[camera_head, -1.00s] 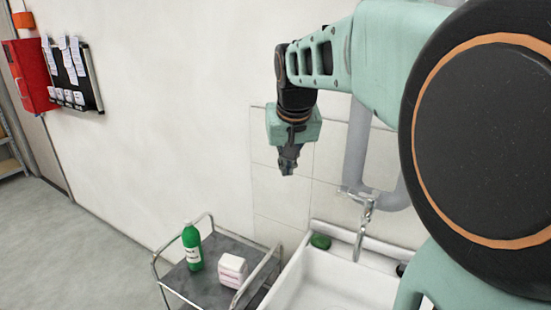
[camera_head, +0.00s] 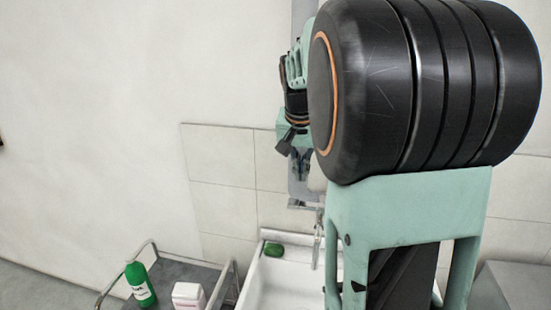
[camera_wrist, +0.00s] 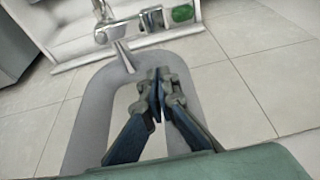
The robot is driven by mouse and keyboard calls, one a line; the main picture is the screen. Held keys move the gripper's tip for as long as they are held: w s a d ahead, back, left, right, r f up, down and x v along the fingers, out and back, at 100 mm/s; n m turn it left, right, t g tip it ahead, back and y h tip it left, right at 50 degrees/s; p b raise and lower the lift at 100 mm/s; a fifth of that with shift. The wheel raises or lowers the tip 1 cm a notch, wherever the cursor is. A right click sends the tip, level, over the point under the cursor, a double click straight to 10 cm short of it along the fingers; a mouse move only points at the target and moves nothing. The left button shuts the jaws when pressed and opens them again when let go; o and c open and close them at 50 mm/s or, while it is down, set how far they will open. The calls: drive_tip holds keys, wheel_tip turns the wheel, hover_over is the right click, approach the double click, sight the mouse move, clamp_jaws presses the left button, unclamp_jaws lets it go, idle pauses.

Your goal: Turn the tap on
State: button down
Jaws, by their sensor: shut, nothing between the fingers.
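The chrome tap (camera_head: 318,238) is on the wall above the white sink (camera_head: 285,285) in the head view, partly hidden by my arm. In the wrist view the tap (camera_wrist: 118,30) lies beyond my fingers, towards the top left, its body and spout both showing. My gripper (camera_head: 301,176) hangs fingers down, above and slightly left of the tap. In the wrist view my gripper (camera_wrist: 159,72) is shut and empty, with a visible gap between its tips and the tap. I cannot tell how the tap's handle is set.
A green soap (camera_head: 274,250) lies on the sink's back rim. A trolley at lower left holds a green bottle (camera_head: 140,284) and a white pack (camera_head: 188,296).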

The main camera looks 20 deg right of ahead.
sight(301, 184)
drive_tip(key=x, duration=0.4)
drive_tip(key=shift+s+a+f, duration=0.15)
drive_tip(key=shift+f, duration=0.15)
drive_tip(key=s+a, duration=0.1)
drive_tip(key=s+a+p, duration=0.1)
drive_tip(key=shift+s, duration=0.35)
drive_tip(key=shift+s, duration=0.1)
